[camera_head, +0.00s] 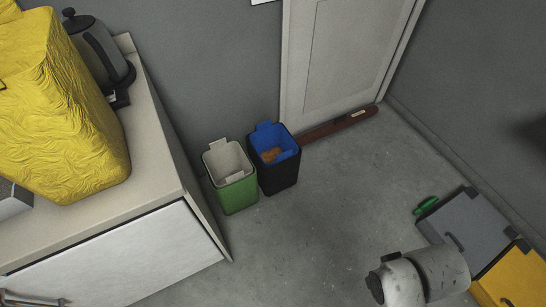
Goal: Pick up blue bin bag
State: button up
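A blue bin bag (285,143) lines a black bin (280,178) on the floor near the door. Its rim shows at the top of the bin, with a raised tab at the back. Something orange-brown lies inside it. The lower part of the bag is hidden by the bin walls. Part of my white arm shows at the lower right, apart from the bin. My gripper is not visible.
A green bin (237,194) with a whitish liner stands just left of the black bin. A counter (150,205) at left holds a yellow bag (70,120) and a kettle (97,50). Grey (470,222) and yellow (515,280) boxes stand at right. The middle floor is clear.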

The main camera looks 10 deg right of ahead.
aim_at(273, 144)
jog(key=i+j+z, duration=0.3)
jog(key=i+j, duration=0.45)
jog(key=i+j+z, duration=0.3)
jog(key=i+j, duration=0.55)
jog(key=j, duration=0.05)
